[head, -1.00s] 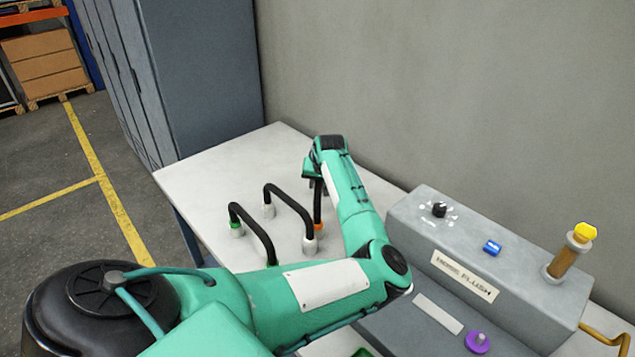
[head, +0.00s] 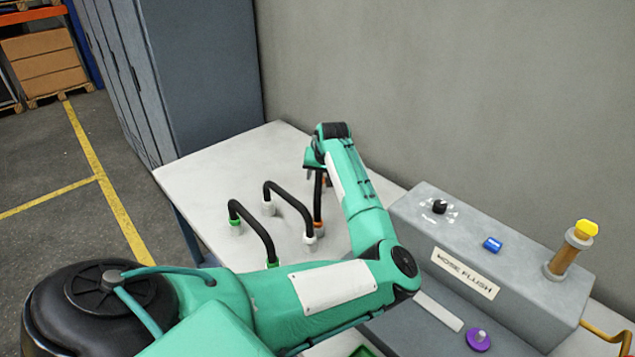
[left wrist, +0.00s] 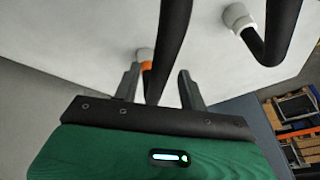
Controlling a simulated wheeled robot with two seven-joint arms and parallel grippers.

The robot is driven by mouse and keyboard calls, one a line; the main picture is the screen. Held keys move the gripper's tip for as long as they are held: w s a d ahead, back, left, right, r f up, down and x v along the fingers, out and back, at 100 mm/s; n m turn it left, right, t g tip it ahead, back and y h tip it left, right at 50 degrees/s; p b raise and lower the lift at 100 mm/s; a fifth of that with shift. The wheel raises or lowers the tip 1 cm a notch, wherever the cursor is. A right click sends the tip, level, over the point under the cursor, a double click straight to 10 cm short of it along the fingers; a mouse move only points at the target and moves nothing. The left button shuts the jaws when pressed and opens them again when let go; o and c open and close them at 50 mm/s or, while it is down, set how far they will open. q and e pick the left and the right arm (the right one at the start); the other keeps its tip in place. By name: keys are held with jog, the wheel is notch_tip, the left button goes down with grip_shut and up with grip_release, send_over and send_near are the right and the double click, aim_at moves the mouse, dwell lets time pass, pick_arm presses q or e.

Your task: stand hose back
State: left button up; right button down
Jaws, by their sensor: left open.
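The orange-marked black hose (head: 318,205) stands near the back of the white table, partly hidden by my left gripper (head: 315,173). In the left wrist view, this hose (left wrist: 165,45) passes between the two spread fingers of my left gripper (left wrist: 158,73). Its orange ring and pale fitting (left wrist: 146,60) show near the left finger. The fingers are open, with a gap seen beside the hose; contact cannot be told. A white-ended hose (head: 288,197) and a green-ended hose (head: 254,222) stand as arches to the left. My right gripper is not in view.
The white table (head: 215,165) has bare room at its back left. A grey console labelled "HOSE FLUSH" (head: 465,272) stands to the right, with a knob, a blue switch and a yellow-capped post (head: 568,250). A grey cabinet (head: 205,75) and a wall stand behind.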

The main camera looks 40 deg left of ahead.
pick_arm(q)
jog(key=b+v, duration=0.1)
jog(key=v, duration=0.7)
jog(key=shift+r, duration=0.25)
jog(key=shift+d, duration=0.1)
